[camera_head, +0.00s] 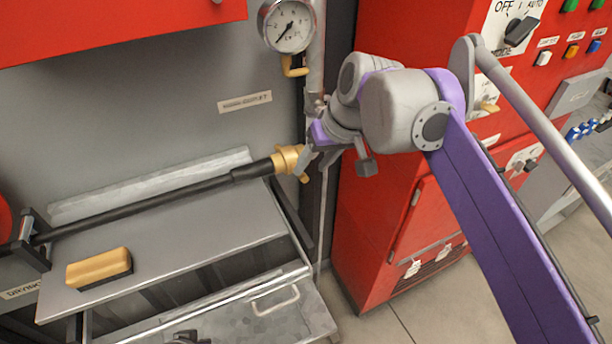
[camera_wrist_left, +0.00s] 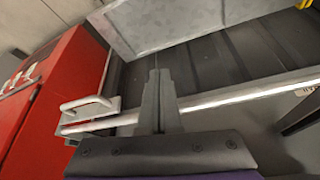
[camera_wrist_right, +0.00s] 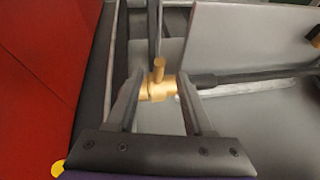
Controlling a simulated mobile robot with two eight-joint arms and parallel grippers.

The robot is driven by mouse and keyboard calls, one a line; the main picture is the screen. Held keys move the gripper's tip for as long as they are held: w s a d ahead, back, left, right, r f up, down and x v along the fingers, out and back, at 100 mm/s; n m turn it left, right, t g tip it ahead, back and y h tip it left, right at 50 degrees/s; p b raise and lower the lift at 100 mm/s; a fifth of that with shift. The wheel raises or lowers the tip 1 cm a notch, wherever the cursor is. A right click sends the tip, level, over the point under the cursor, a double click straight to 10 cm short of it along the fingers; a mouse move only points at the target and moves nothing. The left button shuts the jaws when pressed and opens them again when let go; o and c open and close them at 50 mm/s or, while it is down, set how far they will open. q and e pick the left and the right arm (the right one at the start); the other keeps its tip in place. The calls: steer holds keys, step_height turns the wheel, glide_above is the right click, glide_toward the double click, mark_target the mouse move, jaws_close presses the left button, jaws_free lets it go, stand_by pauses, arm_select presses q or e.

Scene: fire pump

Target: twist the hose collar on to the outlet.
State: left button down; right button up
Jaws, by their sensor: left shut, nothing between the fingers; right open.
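The brass hose collar (camera_head: 288,158) is on the right end of the black hose (camera_head: 190,192), above the grey shelf. My right gripper (camera_head: 306,161) is at the collar. In the right wrist view the collar (camera_wrist_right: 158,88) lies between the open fingers, with a lug standing up from it. I cannot make out the outlet as a part separate from the brass, nor whether the fingers touch it. My left gripper (camera_wrist_left: 158,72) is shut and empty, in front of the shelf unit with a metal rail and handle (camera_wrist_left: 90,105).
A yellow-topped brush (camera_head: 99,268) lies on the shelf (camera_head: 190,245). A gauge (camera_head: 288,25) and brass valve handle (camera_head: 294,68) are above. A red cabinet (camera_head: 385,215) stands to the right.

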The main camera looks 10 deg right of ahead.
mark_target(306, 176)
steer(key=x, duration=0.5)
steer(key=shift+b, duration=0.35)
jaws_close()
stand_by(1.1)
